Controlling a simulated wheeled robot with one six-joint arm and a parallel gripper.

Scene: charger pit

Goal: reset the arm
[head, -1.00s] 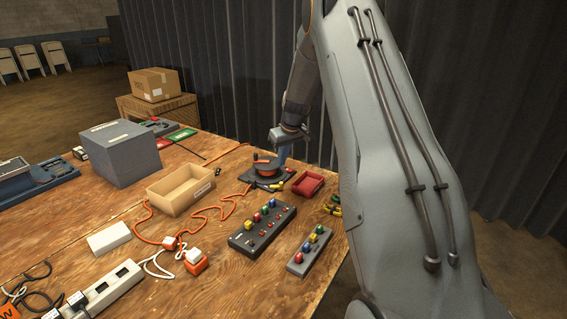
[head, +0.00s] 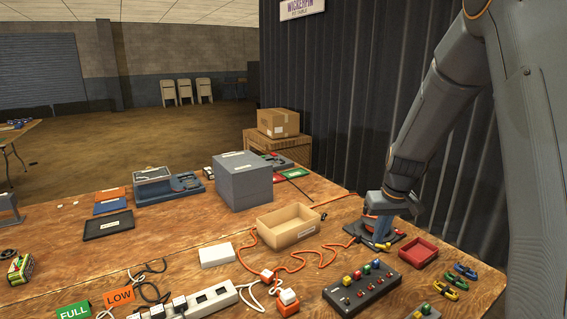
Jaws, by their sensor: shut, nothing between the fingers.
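My arm (head: 437,120) comes down from the upper right of the head view, bent, with its wrist low over the back right part of the wooden table. The gripper and wrist hide part of the reel. I cannot tell whether the fingertips touch it.
Near my gripper are a red tray (head: 419,251), a black panel with coloured knobs (head: 361,289) and small coloured clips (head: 460,271). An open cardboard box (head: 287,233) and a grey box (head: 243,181) stand left. An orange cord (head: 327,250) crosses the table.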

